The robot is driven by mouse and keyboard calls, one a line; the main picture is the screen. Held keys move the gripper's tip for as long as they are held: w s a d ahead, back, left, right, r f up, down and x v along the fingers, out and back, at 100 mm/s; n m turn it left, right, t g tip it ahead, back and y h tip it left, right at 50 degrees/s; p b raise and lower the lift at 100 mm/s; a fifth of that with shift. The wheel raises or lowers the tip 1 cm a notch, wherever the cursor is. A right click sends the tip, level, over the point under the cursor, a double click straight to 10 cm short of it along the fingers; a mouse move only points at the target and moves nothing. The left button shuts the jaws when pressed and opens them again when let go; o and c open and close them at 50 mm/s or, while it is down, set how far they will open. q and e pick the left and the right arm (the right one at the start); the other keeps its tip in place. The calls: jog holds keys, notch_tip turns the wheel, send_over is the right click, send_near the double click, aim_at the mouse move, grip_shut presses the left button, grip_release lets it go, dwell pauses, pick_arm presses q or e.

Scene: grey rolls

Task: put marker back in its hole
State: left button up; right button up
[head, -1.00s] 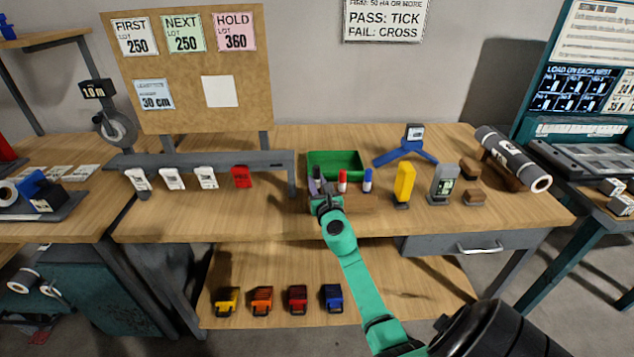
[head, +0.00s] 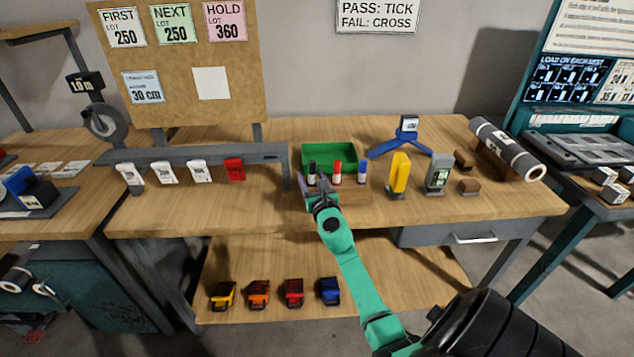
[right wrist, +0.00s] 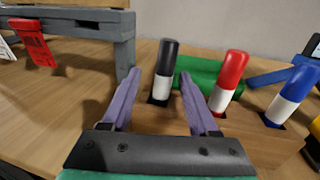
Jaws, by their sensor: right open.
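A black-capped marker (head: 312,173) with a white body stands in a dark square hole at the left end of the wooden block (head: 349,193). It also shows in the right wrist view (right wrist: 164,74), roughly upright like its neighbours. A red marker (head: 337,172) and a blue marker (head: 362,172) stand in the same block to its right. My right gripper (head: 313,184) is open, with its purple fingers pointing at the black marker. In the right wrist view the fingers (right wrist: 159,82) are spread to either side of the marker's image; contact cannot be told. My left gripper is not in view.
A green bin (head: 330,154) stands behind the block. A yellow device (head: 399,173) and a grey device (head: 437,175) stand to its right. A grey rail (head: 205,157) with hanging tags ends at the left, close to my gripper. The bench front is clear.

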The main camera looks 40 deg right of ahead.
jog(key=v, duration=1.3)
jog(key=shift+s+a, duration=0.15)
jog(key=shift+s, duration=0.2)
jog(key=s+a+f+m+g+y, duration=0.25)
jog(key=f+m, duration=0.25)
jog(key=f, duration=0.6)
jog(key=s+a+f+m+g+y, duration=0.1)
jog(key=s+a+f+m+g, duration=0.35)
jog(key=f, duration=0.75)
jog(key=s+a+f+m+g+y, duration=0.1)
jog(key=f+m+y, duration=0.1)
jog(key=f+m, duration=0.7)
jog(key=s+a+f+m+g+y, duration=0.1)
jog(key=s+f+m+g, duration=0.2)
jog(key=s+f, duration=0.6)
jog(key=s+a+f+m+g+y, duration=0.1)
jog(key=s+f+m+g, duration=0.3)
jog(key=s, duration=1.2)
notch_tip(320, 180, down, 5)
jog(key=a+m, duration=0.1)
jog(key=m, duration=0.2)
jog(key=shift+s+a+p, duration=0.2)
jog(key=shift+a+p, duration=0.1)
jog(key=shift+p, duration=0.1)
